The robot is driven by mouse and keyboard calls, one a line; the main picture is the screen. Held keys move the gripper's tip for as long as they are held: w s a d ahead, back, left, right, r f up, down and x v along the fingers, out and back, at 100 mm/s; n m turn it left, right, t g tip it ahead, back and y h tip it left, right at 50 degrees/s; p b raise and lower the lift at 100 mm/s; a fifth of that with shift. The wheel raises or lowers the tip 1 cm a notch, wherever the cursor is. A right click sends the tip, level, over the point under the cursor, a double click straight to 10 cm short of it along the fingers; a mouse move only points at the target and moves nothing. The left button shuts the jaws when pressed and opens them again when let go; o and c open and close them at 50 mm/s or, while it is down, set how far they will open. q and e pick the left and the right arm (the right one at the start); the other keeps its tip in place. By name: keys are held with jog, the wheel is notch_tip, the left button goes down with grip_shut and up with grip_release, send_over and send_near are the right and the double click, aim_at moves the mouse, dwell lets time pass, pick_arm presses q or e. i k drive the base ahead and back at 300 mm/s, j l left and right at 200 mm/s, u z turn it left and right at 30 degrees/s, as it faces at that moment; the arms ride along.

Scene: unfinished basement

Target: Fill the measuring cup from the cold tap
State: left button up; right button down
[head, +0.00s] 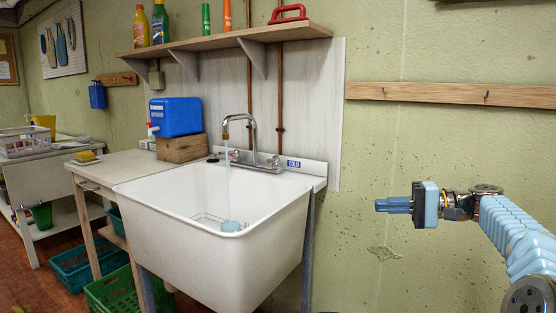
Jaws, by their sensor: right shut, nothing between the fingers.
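The white sink (250,260) stands in the middle of the view. Its chrome faucet (253,128) arches over the basin, and a thin stream of water (228,175) falls from the spout. A blue "COLD" label (294,163) is on the back ledge beside the right tap handle (275,160). A small light blue rounded thing (231,226) shows at the basin's front edge below the stream; I cannot tell whether it is the measuring cup. My right gripper (380,205) is shut and empty, well to the right of the sink. My left gripper is not in view.
A blue water container (176,116) sits on a wooden block (182,148) left of the faucet. Crates (120,291) stand below. The wall right of the sink is mostly bare.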

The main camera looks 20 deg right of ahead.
aim_at(276, 158)
jog(key=i, duration=1.25)
